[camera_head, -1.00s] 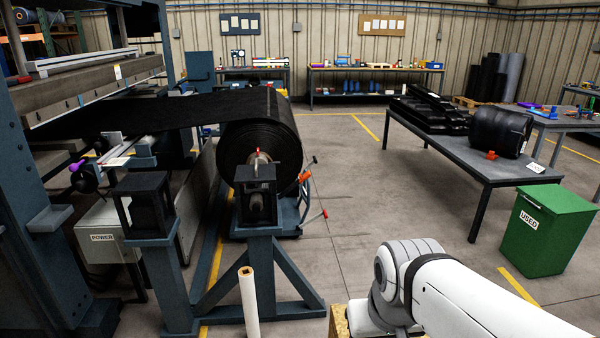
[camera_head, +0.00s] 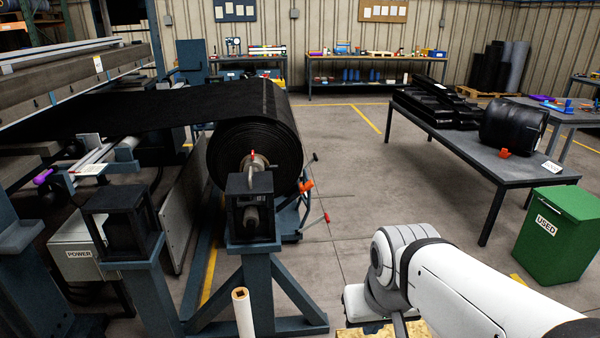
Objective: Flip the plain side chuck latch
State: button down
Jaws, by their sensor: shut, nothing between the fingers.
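The chuck (camera_head: 256,168) sits at the near end of the shaft through a large black belt roll (camera_head: 262,125). A small red-tipped part (camera_head: 253,154) stands up at the chuck and may be the latch; it is too small to tell its position. A black open-framed housing (camera_head: 249,187) on a blue stand is in front of the chuck and hides part of it. My white arm reaches in from the lower right, well right of the stand. Its fingers are not visible.
Orange and red handles (camera_head: 306,187) project right of the roll. A pale upright tube (camera_head: 243,312) stands before the blue stand (camera_head: 260,290). A table (camera_head: 490,165) with black rolls and a green bin (camera_head: 555,240) are at right. Floor between roll and table is clear.

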aim_at(309, 185)
jog(key=i, duration=0.1)
jog(key=u, duration=0.05)
jog(key=k, duration=1.35)
jog(key=u, duration=0.45)
jog(key=i, duration=2.05)
jog(key=z, duration=0.85)
